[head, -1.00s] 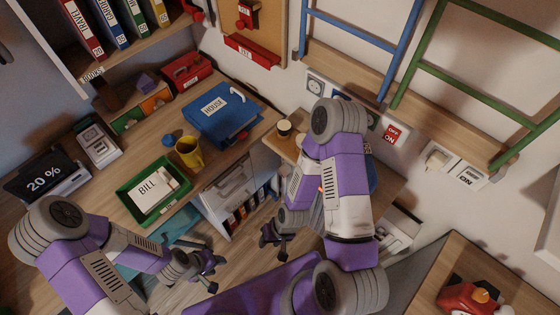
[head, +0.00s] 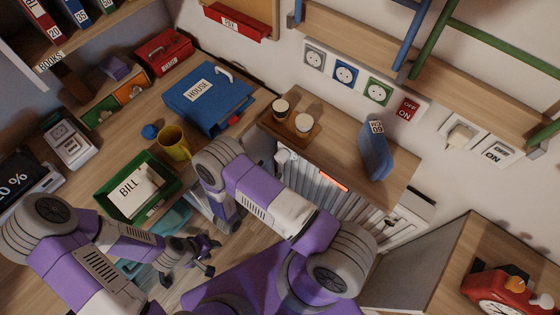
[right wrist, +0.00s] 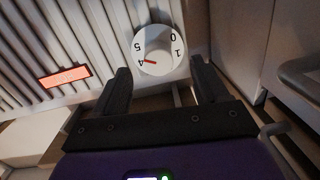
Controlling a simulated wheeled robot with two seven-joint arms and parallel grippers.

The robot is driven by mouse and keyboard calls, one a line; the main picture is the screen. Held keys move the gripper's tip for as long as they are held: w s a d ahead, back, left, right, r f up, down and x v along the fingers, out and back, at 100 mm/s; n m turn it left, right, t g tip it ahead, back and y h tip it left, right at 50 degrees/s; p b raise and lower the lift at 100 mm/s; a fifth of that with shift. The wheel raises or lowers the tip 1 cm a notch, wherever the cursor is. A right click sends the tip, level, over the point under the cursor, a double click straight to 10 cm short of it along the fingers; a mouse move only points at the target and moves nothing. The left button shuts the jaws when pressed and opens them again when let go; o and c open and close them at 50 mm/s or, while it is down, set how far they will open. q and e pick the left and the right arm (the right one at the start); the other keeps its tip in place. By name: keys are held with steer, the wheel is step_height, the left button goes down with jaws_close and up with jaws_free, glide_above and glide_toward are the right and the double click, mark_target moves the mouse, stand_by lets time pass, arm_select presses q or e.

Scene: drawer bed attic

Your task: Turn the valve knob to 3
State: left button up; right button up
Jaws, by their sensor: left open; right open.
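The white round valve knob (right wrist: 155,42) shows in the right wrist view at the end of the ribbed radiator (right wrist: 60,40). The digits 0, 1, 4 and 5 are readable on it, and its short red mark lies beside the 4. My right gripper (right wrist: 160,70) is open, with one dark finger on each side of the knob's lower part; I cannot tell whether they touch it. In the head view my right arm hides its own fingers. My left gripper (head: 210,258) is open and empty below the desk's front edge.
The radiator stands under a wooden shelf (head: 345,150) holding two cups on a small tray (head: 290,122) and a blue object (head: 375,150). An orange-red strip (right wrist: 65,77) is on the radiator. The desk holds a green tray (head: 165,205) and a yellow mug (head: 172,145).

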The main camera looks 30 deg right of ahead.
mark_target(279, 160)
steer(key=shift+h, duration=0.5)
steer(key=x, duration=0.2)
steer(key=b+x, duration=0.1)
steer(key=x, duration=0.4)
steer(key=shift+s+d+r+b, duration=0.1)
steer(key=shift+s+r+b, duration=0.1)
steer(key=shift+r+b, duration=0.2)
steer(key=shift+c, duration=0.3)
steer(key=c, duration=1)
